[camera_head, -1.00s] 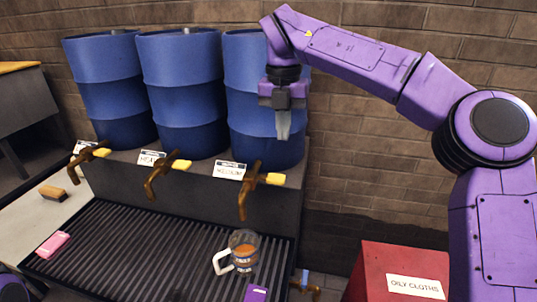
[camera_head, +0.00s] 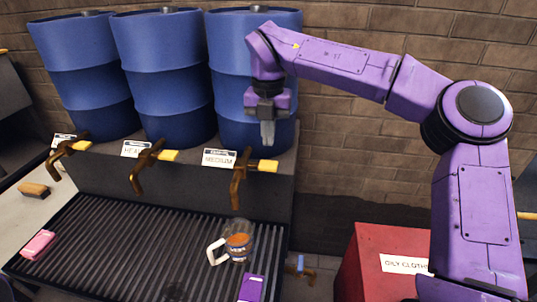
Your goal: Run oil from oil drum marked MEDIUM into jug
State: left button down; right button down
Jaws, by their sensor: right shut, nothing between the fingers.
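The blue oil drum marked MEDIUM (camera_head: 231,75) is the rightmost of three drums. Its label (camera_head: 219,158) sits on the ledge front. Its brass tap (camera_head: 237,181) with a yellow handle (camera_head: 262,166) points down over the slatted tray. The glass jug (camera_head: 238,241) stands upright on the tray, below the tap, with its white handle to the left. It holds some orange-brown oil; I see no stream from the tap. My right gripper (camera_head: 268,136) is shut and empty, pointing down in front of the MEDIUM drum, above the yellow handle and apart from it. My left gripper is not in view.
The other two drums (camera_head: 164,75) stand to the left with their own taps (camera_head: 148,167). The slatted tray (camera_head: 130,235) holds a pink item (camera_head: 38,245) and a purple item (camera_head: 252,288). A brush (camera_head: 34,189) lies left. A red OILY CLOTHS bin (camera_head: 365,265) stands right.

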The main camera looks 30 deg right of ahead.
aim_at(268, 165)
notch_tip(268, 165, down, 6)
jog(key=shift+w+r+p, duration=0.15)
jog(key=shift+p, duration=0.4)
jog(key=shift+f, duration=0.25)
jog(key=shift+f, duration=0.1)
